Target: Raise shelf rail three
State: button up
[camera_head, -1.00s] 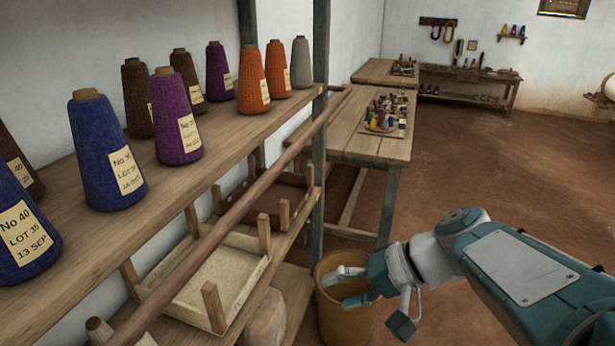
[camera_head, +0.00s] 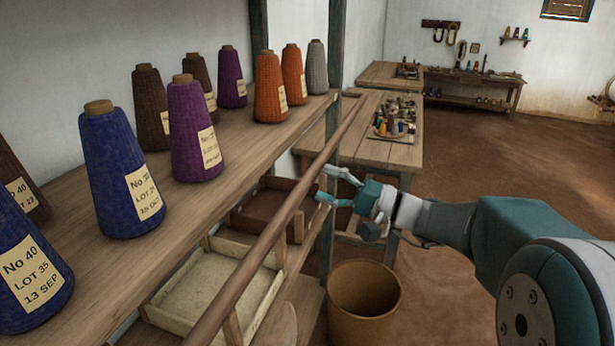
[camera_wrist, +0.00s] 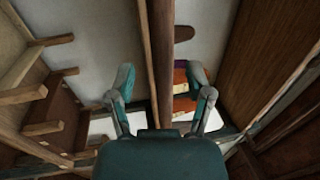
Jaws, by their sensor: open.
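A long brown wooden rail (camera_head: 262,243) runs along the front of the shelf that holds the yarn cones. Its near end leaves the bottom of the head view, and its far end shows in front of the workbench. No number shows on it. My gripper (camera_head: 326,184) is open and empty, its fingers pointing left at the rail from the aisle side. In the wrist view the rail (camera_wrist: 160,45) passes lengthwise between my two spread fingertips (camera_wrist: 161,74). I cannot tell whether either finger touches it.
The shelf board (camera_head: 238,150) carries several labelled cones, including a blue one (camera_head: 120,175). Trays (camera_head: 215,284) sit on the level below. A round bin (camera_head: 363,300) stands on the floor under my arm. A workbench (camera_head: 372,150) stands beyond. The floor to the right is open.

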aim_at(310, 178)
jog(key=x, duration=0.2)
jog(key=shift+w+a+r, duration=0.1)
jog(key=shift+a, duration=0.3)
jog(key=shift+w+a+r, duration=0.1)
jog(key=shift+w+r, duration=0.05)
jog(key=shift+w, duration=0.1)
jog(key=shift+a, duration=0.25)
grip_shut()
